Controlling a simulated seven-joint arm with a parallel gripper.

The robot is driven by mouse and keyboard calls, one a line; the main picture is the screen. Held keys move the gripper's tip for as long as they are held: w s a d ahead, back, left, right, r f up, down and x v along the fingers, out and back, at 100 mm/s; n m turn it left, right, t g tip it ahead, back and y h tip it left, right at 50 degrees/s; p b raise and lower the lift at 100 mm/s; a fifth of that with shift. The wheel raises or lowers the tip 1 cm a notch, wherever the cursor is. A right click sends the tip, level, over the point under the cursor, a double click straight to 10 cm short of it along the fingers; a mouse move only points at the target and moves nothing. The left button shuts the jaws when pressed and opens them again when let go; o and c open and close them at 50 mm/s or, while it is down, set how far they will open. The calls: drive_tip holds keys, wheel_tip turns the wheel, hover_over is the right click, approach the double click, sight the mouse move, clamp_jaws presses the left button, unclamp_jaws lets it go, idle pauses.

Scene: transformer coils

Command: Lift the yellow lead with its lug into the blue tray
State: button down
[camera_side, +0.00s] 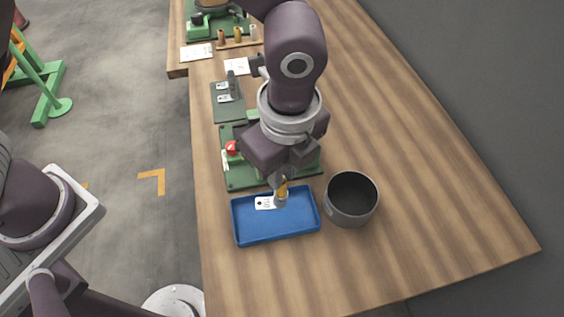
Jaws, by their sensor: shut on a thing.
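The blue tray (277,234) lies on the wooden table near its left edge. My gripper (280,184) points down over the tray's far side, its fingers shut on the yellow lead (283,190). A grey metal lug (281,202) shows at the lower end of the lead, within the tray's outline. A white tag (265,203) with dark marks shows just left of the lug. I cannot tell whether the lug touches the tray floor. My wrist hides the upper part of the lead.
A dark grey round pot (351,198) stands close to the tray's right side. A green board (237,178) with a red knob (232,148) lies behind the tray. A dark green mat (228,107) with small parts lies farther back. The table's right and front are clear.

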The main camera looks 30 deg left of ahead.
sight(282, 195)
drive_tip(key=shift+f, duration=2.35)
drive_tip(key=c, duration=0.9)
unclamp_jaws()
drive_tip(key=shift+r, duration=0.1)
drive_tip(key=shift+r, duration=4.35)
